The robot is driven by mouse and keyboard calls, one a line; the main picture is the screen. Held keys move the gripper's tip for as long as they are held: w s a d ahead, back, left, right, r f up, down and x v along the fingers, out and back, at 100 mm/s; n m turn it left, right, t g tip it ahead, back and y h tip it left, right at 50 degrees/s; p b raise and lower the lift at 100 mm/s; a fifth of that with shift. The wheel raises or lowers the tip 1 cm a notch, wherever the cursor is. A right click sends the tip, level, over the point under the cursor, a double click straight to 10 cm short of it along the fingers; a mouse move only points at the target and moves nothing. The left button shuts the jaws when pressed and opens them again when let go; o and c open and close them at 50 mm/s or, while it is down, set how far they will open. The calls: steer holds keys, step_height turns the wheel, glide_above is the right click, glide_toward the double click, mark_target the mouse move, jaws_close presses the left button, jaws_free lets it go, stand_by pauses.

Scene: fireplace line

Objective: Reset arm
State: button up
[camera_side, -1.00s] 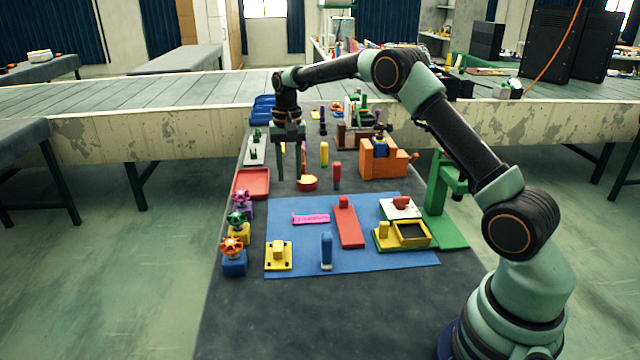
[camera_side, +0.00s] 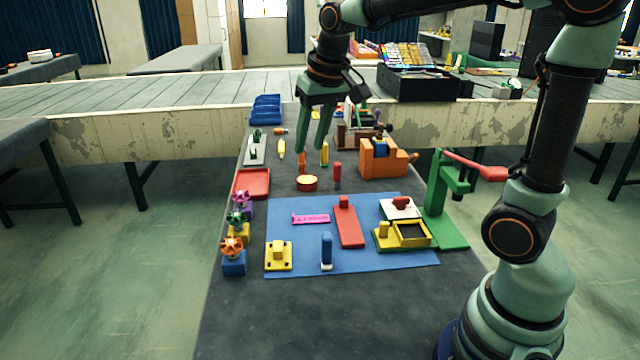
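My gripper (camera_side: 310,150) hangs above the far middle part of the dark work table (camera_side: 285,310), fingers pointing down. Its two green fingers are apart, with nothing seen between them. An orange upright piece (camera_side: 302,161) shows just below the left fingertip; I cannot tell whether they touch. My arm is raised, with its upper part passing out of the top of the picture. A red round piece (camera_side: 307,183) and a red peg (camera_side: 337,175) stand on the table nearer the camera than the gripper.
A blue mat (camera_side: 370,260) holds several pieces, including a yellow box (camera_side: 408,236) and a red slider (camera_side: 348,225). A green press with a red lever (camera_side: 475,165) stands at right, an orange vise (camera_side: 383,160) behind. A red tray (camera_side: 251,184) and coloured valves (camera_side: 233,248) line the left edge.

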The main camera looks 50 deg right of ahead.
steer(key=s+a+f+n+t, duration=0.2)
steer(key=s+a+n, duration=0.1)
steer(key=s, duration=0.8)
steer(key=shift+s+a+f+n, duration=0.15)
steer(key=shift+s+f+n, duration=0.05)
steer(key=shift+s+n, duration=0.1)
